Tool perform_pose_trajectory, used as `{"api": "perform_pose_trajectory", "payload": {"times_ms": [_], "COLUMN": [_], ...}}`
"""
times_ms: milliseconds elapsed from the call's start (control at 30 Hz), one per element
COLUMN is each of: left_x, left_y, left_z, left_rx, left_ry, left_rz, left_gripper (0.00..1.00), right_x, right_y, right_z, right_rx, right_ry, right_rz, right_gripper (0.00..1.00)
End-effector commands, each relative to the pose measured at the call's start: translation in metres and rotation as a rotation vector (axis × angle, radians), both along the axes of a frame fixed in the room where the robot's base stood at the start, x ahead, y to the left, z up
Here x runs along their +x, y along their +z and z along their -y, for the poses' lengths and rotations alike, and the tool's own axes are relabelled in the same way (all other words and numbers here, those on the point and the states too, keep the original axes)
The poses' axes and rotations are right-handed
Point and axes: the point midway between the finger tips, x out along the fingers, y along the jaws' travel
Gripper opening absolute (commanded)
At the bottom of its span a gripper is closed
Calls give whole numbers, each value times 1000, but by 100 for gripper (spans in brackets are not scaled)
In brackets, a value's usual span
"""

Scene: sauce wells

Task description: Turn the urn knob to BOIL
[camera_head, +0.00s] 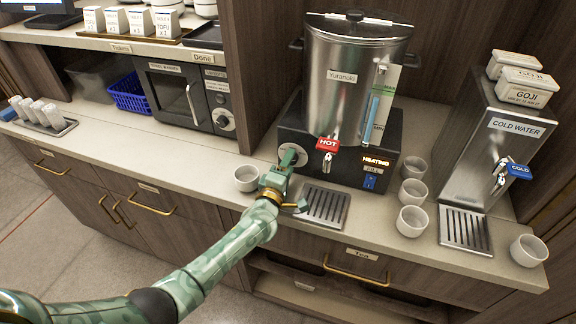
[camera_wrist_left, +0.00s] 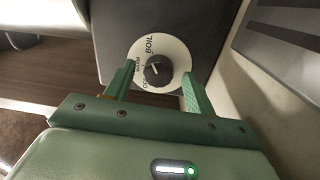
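The urn (camera_head: 357,80) is a steel cylinder labelled Yuranoki on a black base. Its round knob has a white dial (camera_head: 293,155), partly hidden by my left gripper (camera_head: 287,160) in the head view. In the left wrist view the dark knob (camera_wrist_left: 158,70) sits on the dial plate (camera_wrist_left: 177,52), with BOIL at the top and WARM and OFF at the left. The knob's pointer direction is too small to tell surely. My left gripper (camera_wrist_left: 158,76) is open, one finger on each side of the knob; contact cannot be told. My right gripper is not in view.
A red HOT tap (camera_head: 327,145) and a drip tray (camera_head: 325,205) are right of the gripper. The base display reads HEATING (camera_head: 376,161). A white cup (camera_head: 247,178) stands close left of the gripper. Several cups and the cold water dispenser (camera_head: 510,135) are farther right.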

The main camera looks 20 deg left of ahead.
Motion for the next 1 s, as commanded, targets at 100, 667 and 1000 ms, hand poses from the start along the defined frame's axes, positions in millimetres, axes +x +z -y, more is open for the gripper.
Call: {"api": "perform_pose_trajectory", "payload": {"times_ms": [100,667,1000], "left_x": [0,-115,-161], "left_y": [1,-4,-8], "left_z": [0,-8,-10], "left_rx": [-1,-1,0], "left_ry": [1,0,0], "left_rz": [1,-2,0], "left_gripper": [55,55,55], "right_x": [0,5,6], "right_y": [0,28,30], "right_z": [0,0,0], "right_rx": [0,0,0], "right_ry": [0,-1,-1], "right_rz": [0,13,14], "right_gripper": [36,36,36]}}
